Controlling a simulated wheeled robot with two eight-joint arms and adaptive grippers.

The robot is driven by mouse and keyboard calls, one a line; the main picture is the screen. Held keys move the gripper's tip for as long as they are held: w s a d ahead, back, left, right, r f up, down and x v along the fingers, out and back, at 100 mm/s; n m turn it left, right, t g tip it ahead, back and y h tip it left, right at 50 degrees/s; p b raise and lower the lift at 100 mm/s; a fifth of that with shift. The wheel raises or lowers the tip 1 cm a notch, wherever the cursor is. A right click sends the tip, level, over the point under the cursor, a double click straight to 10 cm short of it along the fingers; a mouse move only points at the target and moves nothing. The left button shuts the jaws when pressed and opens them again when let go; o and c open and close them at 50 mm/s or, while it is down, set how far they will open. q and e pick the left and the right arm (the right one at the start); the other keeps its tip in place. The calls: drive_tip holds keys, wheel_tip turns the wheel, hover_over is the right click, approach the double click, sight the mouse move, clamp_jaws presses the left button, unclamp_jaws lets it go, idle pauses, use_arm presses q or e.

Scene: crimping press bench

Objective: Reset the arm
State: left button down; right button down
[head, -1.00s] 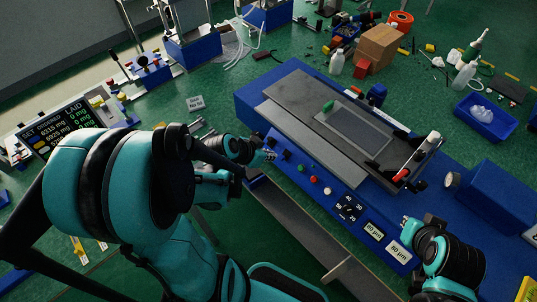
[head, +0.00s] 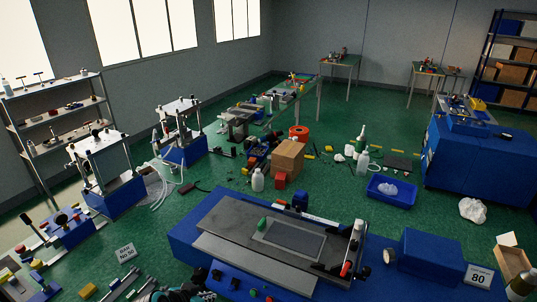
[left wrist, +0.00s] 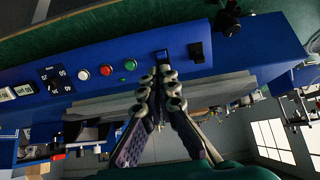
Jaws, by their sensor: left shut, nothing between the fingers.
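My left gripper (left wrist: 158,80) is shut and empty in the left wrist view, its fingertips close together in front of the blue machine's control panel (left wrist: 125,95). Red, white and green buttons and a dial show on that panel. I cannot tell if the fingertips touch it. My right gripper is not in view.
A blue box (head: 432,255) is at the right. Small presses (head: 108,175) stand at the left.

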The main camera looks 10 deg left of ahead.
use_arm(q)
drive_tip(key=s+d+r+n+y+b, duration=0.1)
drive_tip(key=s+d+n+y+b, duration=0.1)
drive_tip(key=s+b, duration=0.6)
drive_tip(key=d+n, duration=0.1)
drive_tip(key=d, duration=0.1)
drive_tip(key=shift+s+d+r+n+y, duration=0.2)
drive_tip(key=shift+s+d+n+y, duration=0.1)
drive_tip(key=shift+n, duration=0.1)
